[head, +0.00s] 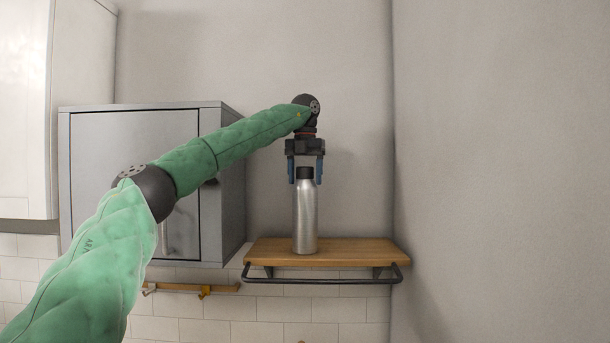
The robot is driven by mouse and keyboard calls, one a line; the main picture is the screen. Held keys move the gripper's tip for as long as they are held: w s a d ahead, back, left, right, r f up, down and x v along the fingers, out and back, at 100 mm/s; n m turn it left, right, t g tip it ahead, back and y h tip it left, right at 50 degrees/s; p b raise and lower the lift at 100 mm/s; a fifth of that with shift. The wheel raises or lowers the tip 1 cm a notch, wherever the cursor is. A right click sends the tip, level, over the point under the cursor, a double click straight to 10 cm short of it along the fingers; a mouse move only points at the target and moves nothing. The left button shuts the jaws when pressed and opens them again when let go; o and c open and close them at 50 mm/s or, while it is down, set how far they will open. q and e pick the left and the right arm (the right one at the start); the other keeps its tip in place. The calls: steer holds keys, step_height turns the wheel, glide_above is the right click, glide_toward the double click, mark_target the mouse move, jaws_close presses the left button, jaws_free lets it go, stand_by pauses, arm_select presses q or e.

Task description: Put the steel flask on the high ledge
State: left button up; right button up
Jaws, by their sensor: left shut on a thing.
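The steel flask (305,218) is a silver bottle with a dark cap, upright at the wooden ledge (356,250) on the wall. Its base appears to touch the ledge's top, left of the ledge's middle. My left gripper (305,181) points straight down over the flask from above. Its two blue-tipped fingers are shut on the flask, one on each side of its cap and neck. My right gripper is not in view.
A grey cabinet (222,190) hangs on the wall close to the left of the ledge, behind my left arm. A dark rail (330,280) runs along the ledge's front. A hook rack (190,288) is below the cabinet. The ledge's right part is bare, near the side wall.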

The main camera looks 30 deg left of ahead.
arm_select(q)
steer(key=shift+d, duration=0.15)
steer(key=shift+f, duration=0.1)
steer(key=o, duration=1.6)
steer(key=shift+r, duration=6.2)
